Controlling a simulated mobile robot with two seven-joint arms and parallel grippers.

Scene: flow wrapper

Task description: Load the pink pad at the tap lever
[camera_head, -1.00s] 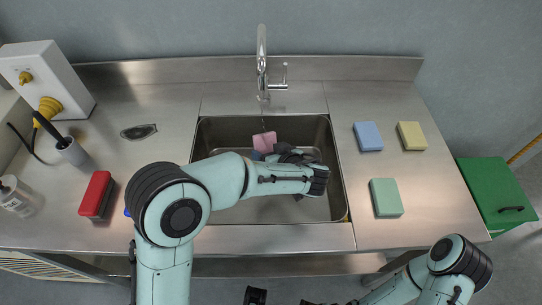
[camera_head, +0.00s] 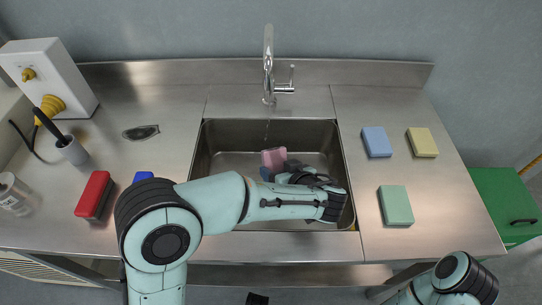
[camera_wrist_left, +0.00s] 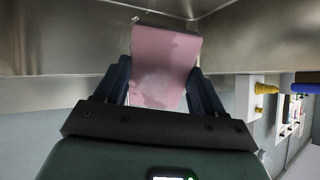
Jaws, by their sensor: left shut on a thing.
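The pink pad (camera_head: 273,158) is in my left gripper (camera_head: 278,169), over the sink basin (camera_head: 225,137) and below the tap (camera_head: 268,62). The tap lever (camera_head: 287,84) stands at the tap's right side. A thin, faint stream shows under the spout, behind the pad. In the left wrist view the pad (camera_wrist_left: 163,65) is tilted between the two dark fingers of my left gripper (camera_wrist_left: 162,88), with darker patches on its face. My right arm is at the lower right; only a dark piece, perhaps of its gripper, shows at the bottom edge.
Blue (camera_head: 377,142), yellow (camera_head: 422,142) and green (camera_head: 395,205) pads lie on the counter right of the sink. A red block (camera_head: 95,194), a grey cup with a brush (camera_head: 73,150) and a white box (camera_head: 48,75) are left. A green bin (camera_head: 505,205) stands far right.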

